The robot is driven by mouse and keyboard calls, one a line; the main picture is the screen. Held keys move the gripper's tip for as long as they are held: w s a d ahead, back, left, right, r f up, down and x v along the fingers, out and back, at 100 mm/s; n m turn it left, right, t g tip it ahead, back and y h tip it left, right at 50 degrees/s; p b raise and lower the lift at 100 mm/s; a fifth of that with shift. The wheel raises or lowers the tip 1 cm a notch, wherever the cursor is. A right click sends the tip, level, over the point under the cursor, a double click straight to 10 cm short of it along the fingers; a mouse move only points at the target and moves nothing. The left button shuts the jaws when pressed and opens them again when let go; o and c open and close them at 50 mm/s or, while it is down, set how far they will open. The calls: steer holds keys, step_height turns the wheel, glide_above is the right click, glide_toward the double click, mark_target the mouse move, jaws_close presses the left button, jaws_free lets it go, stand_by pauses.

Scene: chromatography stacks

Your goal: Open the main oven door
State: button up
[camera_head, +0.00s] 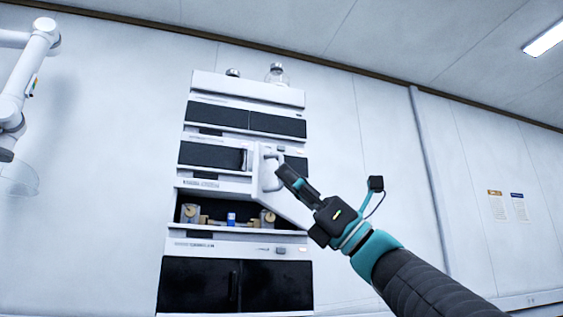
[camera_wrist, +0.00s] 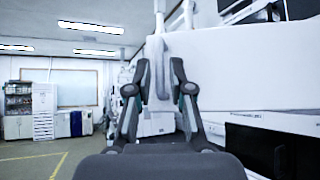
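The white door with a loop handle (camera_head: 266,172) stands swung outward on the right side of the chromatography stack (camera_head: 248,90). The compartment behind it (camera_head: 212,212) is exposed, showing round fittings and a small blue part. My gripper (camera_head: 283,172) is at the handle's right side. In the wrist view, my gripper (camera_wrist: 160,66) has its two fingers apart, with the white handle (camera_wrist: 157,82) showing between them. Contact with the handle cannot be told. The door panel (camera_wrist: 245,68) fills the right of that view.
Black lower doors (camera_head: 200,284) lie below the open compartment. Glass bottles (camera_head: 276,74) stand on top of the stack. Another white arm (camera_head: 28,72) is at the far left. The wrist view shows open floor (camera_wrist: 38,157) and cabinets (camera_wrist: 43,111) at left.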

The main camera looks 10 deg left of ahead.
steer(key=shift+p+x, duration=0.3)
steer(key=shift+x, duration=0.9)
jaws_close()
steer(key=shift+d, duration=0.1)
